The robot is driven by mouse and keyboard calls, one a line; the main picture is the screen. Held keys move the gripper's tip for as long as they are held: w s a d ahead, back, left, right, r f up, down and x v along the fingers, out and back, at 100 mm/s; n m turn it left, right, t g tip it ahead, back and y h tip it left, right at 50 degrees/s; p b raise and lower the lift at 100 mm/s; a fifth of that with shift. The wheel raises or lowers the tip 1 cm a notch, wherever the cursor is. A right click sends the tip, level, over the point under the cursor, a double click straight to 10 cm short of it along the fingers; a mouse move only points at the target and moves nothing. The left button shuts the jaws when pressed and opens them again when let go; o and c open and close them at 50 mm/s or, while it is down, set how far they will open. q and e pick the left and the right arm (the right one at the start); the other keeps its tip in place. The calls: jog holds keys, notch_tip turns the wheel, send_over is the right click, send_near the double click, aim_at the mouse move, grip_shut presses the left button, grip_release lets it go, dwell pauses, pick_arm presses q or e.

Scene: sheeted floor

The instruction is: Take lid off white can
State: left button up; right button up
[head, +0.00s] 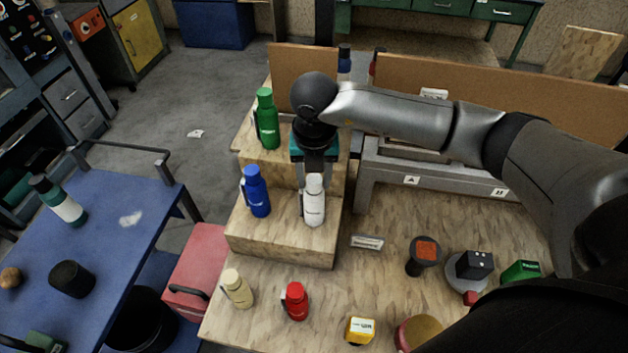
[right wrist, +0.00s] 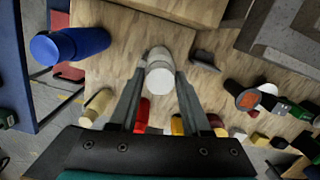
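The white can (head: 314,203) is an upright white bottle with a narrower top, on the lower wooden step. My right gripper (head: 315,173) is directly above it, pointing down. In the right wrist view, the can (right wrist: 160,76) lies between the two fingertips of my right gripper (right wrist: 161,74). The fingers are apart, one on each side of its top. They are very close to it, and I cannot see firm contact. The lid is partly hidden by the gripper in the head view, and the can still stands on the step. My left gripper is not in view.
A blue bottle (head: 256,191) stands close left of the can, and a green bottle (head: 266,118) is on the higher step. A red bottle (head: 295,301) and a cream bottle (head: 237,288) stand in front. A grey metal rack (head: 400,180) is at the right.

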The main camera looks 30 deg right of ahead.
grip_shut()
dwell(0.3)
